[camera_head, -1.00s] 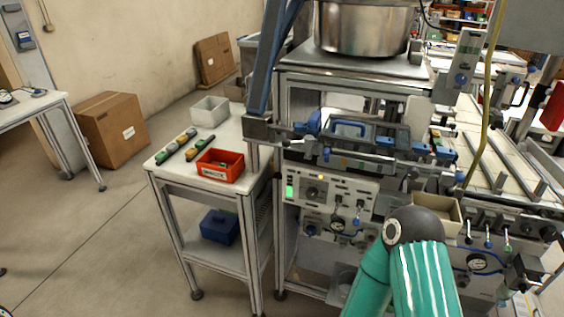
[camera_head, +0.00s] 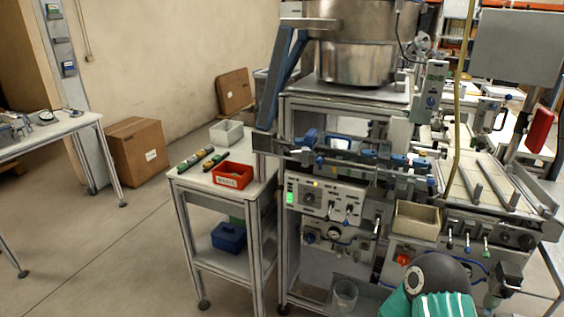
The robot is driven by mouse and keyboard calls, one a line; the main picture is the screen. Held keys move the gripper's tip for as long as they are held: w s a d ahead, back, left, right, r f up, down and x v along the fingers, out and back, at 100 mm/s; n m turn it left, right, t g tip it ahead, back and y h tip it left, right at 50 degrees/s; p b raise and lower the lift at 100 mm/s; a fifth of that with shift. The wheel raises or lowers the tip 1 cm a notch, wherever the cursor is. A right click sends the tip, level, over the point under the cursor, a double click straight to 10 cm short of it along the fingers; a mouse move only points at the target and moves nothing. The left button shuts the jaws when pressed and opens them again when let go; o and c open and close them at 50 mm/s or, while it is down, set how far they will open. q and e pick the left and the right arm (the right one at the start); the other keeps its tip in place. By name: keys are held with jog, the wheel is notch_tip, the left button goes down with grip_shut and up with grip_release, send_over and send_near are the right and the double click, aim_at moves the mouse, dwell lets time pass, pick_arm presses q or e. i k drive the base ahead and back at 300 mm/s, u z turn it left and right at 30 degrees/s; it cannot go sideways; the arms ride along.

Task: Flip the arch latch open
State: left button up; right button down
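I cannot pick out the arch latch for certain. The workstation's upper level carries a row of blue and grey fittings (camera_head: 370,156), with a blue-framed part (camera_head: 340,142) near its left end. These are too small to tell whether a latch there is open or shut. Part of one of my arms, dark-jointed with a teal cover, shows at the bottom right edge. Neither of my grippers is in view.
A metal bowl (camera_head: 355,45) stands on top of the workstation. A beige bin (camera_head: 417,220) sits at its front. A side cart to the left holds a red bin (camera_head: 233,175) and a white bin (camera_head: 226,133).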

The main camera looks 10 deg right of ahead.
aim_at(306, 150)
jog(key=z, duration=0.15)
jog(key=i, duration=0.9)
jog(key=u, duration=0.1)
